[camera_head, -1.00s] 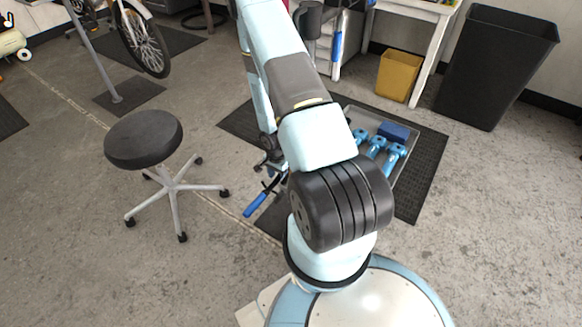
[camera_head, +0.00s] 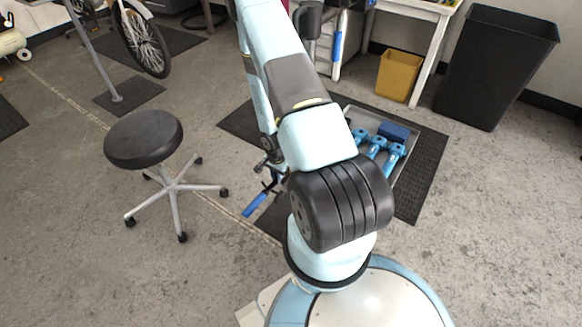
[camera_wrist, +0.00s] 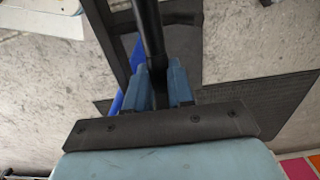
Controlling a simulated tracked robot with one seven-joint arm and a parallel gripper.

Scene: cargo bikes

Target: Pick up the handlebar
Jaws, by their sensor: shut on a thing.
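The handlebar shows in the head view as a dark bar with a blue grip (camera_head: 256,203), left of my arm and above the floor mat's edge. Most of it is hidden behind my arm. In the wrist view its black tube (camera_wrist: 149,30) runs down between the fingers, and a strip of blue (camera_wrist: 122,88) shows left of it. My gripper (camera_wrist: 158,82) is shut on the black tube. In the head view my gripper is mostly hidden by my arm.
A black stool (camera_head: 144,140) stands to the left. A grey tray (camera_head: 405,165) with several blue tools lies on a dark mat (camera_head: 432,165). A yellow bin (camera_head: 399,75) and a large black bin (camera_head: 497,65) stand at the back right. Floor is clear at front left.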

